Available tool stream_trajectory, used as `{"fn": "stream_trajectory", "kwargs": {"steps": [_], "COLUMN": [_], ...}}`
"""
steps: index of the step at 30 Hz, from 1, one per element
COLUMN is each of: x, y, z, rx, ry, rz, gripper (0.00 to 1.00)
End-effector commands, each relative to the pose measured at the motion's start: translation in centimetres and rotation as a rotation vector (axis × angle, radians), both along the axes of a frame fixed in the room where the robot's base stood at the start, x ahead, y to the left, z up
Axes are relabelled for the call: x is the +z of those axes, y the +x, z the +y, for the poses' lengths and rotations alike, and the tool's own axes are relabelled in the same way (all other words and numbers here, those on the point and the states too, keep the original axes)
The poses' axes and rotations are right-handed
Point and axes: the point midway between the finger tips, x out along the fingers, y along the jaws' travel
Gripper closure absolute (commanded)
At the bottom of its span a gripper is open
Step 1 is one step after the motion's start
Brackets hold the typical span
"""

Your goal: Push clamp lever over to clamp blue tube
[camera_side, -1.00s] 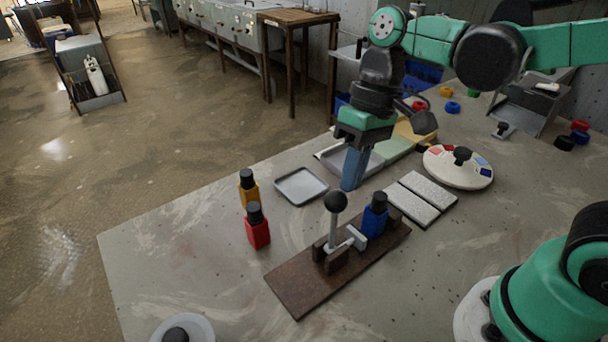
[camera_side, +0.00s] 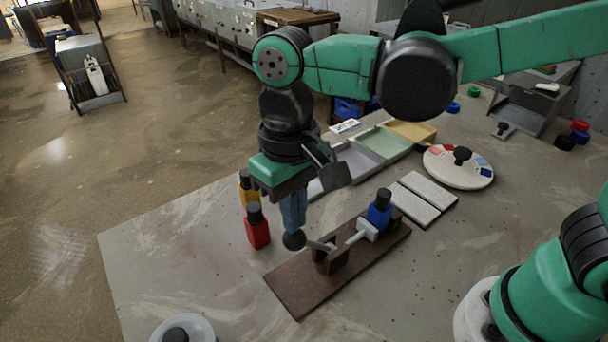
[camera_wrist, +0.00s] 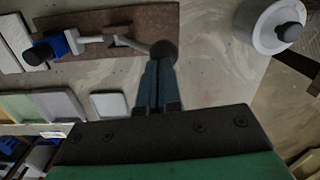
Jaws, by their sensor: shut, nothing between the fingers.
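The clamp lever, with a black ball knob (camera_side: 293,240), leans over to the left on the brown clamp board (camera_side: 298,292) in the side view. The blue tube (camera_side: 379,214) with a black cap stands upright at the board's far right end, and the clamp's light grey pad (camera_side: 367,230) is against it. My gripper (camera_side: 293,222) is shut and empty, its blue fingertips right at the knob. In the wrist view the shut fingers (camera_wrist: 158,85) end beside the knob (camera_wrist: 164,53), and the blue tube (camera_wrist: 55,45) is at the left.
A red tube (camera_side: 257,230) and a yellow tube (camera_side: 246,188) stand close left of my gripper. Two pale pads (camera_side: 422,198), a round white dial (camera_side: 458,167) and coloured trays (camera_side: 382,145) lie farther back. A white round container (camera_side: 183,330) is at the front edge.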

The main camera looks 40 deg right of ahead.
Motion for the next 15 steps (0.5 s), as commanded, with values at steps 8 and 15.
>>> {"fn": "stream_trajectory", "kwargs": {"steps": [8,15], "x": [-1.5,-2.4], "y": [0.0,0.0], "z": [2.3,3.3], "rx": [0.002,0.001], "ry": [0.001,0.001], "rz": [0.0,0.0], "gripper": [1.0,1.0]}}
